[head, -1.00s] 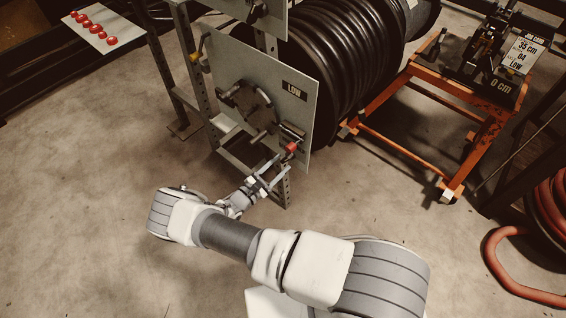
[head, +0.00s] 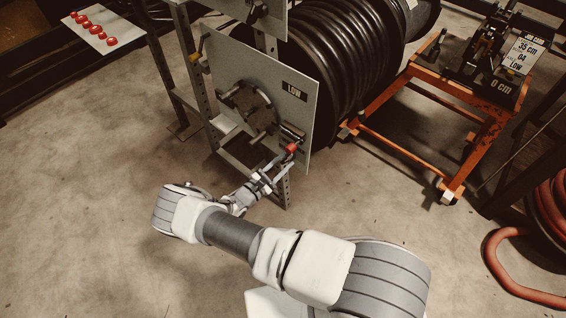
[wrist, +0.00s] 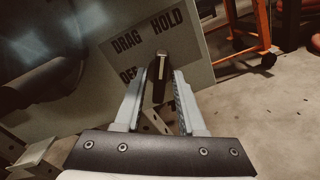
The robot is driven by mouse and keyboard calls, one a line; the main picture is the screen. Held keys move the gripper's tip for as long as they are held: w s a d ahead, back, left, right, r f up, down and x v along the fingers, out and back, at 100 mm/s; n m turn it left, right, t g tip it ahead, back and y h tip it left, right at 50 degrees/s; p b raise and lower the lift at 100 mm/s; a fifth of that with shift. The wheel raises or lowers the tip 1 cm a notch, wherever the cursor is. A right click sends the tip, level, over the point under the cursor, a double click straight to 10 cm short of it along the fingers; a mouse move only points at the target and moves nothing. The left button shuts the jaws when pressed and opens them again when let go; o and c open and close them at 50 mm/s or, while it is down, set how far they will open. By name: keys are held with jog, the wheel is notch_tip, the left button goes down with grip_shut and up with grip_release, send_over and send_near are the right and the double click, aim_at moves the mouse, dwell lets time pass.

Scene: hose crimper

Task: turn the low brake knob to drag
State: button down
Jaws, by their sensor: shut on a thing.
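The low brake knob (wrist: 159,76) is a dark knob with a pale line in the wrist view. It sits on a grey panel marked DRAG, HOLD and OFF. The pale line points up the picture, roughly between the DRAG (wrist: 128,41) and HOLD (wrist: 168,21) labels; its exact setting is hard to tell. My gripper (wrist: 160,86) is shut on the knob, one finger on each side. In the head view my gripper (head: 284,162) is at the lower right corner of the panel labelled LOW (head: 295,91), beside a red piece (head: 291,148).
A wheel with handles (head: 247,106) stands out from the panel, left of my gripper. Behind the panel is a large reel of black hose (head: 335,60). An orange cart (head: 400,150) stands to the right. The floor in front is clear.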

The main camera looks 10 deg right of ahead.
jog(key=n+b, duration=0.3)
jog(key=n, duration=0.2)
jog(key=shift+f, duration=0.15)
jog(key=n+b, duration=0.1)
jog(key=n, duration=0.5)
jog(key=shift+n+b, duration=0.4)
jog(key=shift+a, duration=0.1)
dwell(0.3)
jog(key=c, duration=0.8)
grip_release()
jog(key=p+v, duration=0.2)
jog(key=v, duration=1.5)
jog(key=shift+s+a, duration=0.15)
